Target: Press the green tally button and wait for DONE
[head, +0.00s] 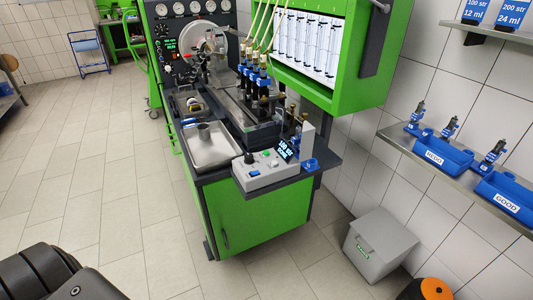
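A grey control box (265,172) sits at the near end of the green pump testbench (258,212). A small green button (266,154) shows on its top, near a black knob (249,158). A dark display (286,149) with light text stands at the box's back right. Its first line looks like "100 str"; the second line is too small to read for certain. Neither of my grippers is in view. A black part of my own body shows at the bottom left, well apart from the box.
A steel tray (208,148) with a metal cup lies left of the box. Injectors and tubes stand behind it. A wall shelf (400,138) at the right holds blue REDO (437,155) and GOOD (508,194) trays. A grey bin (378,246) stands below.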

